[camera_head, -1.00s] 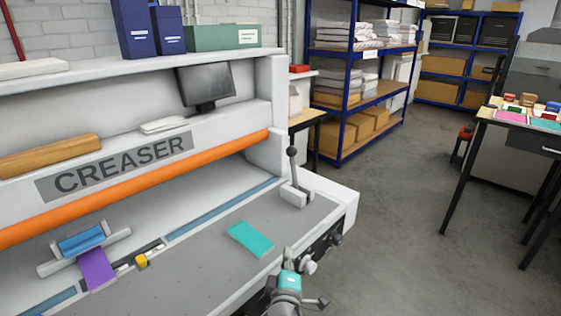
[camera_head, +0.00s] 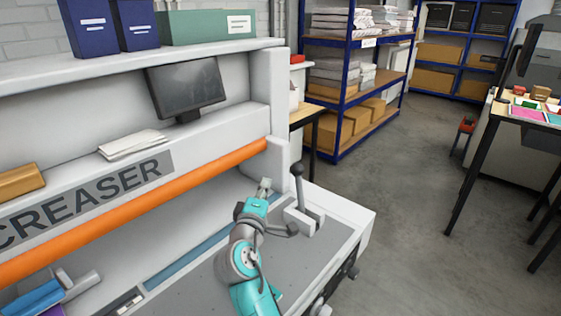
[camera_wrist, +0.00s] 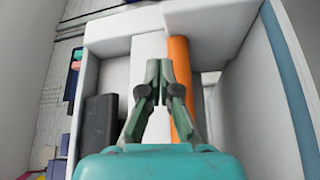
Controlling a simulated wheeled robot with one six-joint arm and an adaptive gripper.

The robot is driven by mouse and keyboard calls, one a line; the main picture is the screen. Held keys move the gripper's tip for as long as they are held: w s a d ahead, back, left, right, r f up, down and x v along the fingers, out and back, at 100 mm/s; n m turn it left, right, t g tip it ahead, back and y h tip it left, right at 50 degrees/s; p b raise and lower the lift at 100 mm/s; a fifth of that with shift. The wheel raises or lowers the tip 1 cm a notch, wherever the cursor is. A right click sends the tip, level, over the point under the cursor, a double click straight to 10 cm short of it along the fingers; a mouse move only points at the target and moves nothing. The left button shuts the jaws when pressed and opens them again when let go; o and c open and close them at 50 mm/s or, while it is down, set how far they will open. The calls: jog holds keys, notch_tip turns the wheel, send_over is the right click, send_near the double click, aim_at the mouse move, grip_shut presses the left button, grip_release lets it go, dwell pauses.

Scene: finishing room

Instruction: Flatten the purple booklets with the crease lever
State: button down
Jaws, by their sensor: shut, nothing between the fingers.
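The crease lever (camera_head: 298,190) stands upright with its dark knob at the right end of the creaser bed. My gripper (camera_head: 265,184) is shut and empty, just left of the lever, pointing toward the back of the machine; a gap shows between them. The wrist view shows the closed fingers (camera_wrist: 158,68) with nothing between them, and no lever there. A purple booklet (camera_head: 50,310) shows only as a sliver at the bottom left, below a blue press piece (camera_head: 32,298). The rest of it is out of frame.
The creaser's orange roller (camera_head: 150,215) runs behind the bed (camera_head: 315,262). A monitor (camera_head: 187,88) stands above. My arm covers much of the bed's middle. Open floor (camera_head: 400,190) lies to the right, with a table (camera_head: 500,118) and blue shelving (camera_head: 350,80) beyond.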

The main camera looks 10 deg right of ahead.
aim_at(299, 190)
jog(key=shift+w, duration=0.1)
jog(key=w+d, duration=0.6)
jog(key=d, duration=0.1)
jog(key=shift+w+r, duration=0.15)
dwell(0.7)
jog(key=shift+d, duration=0.1)
dwell(0.3)
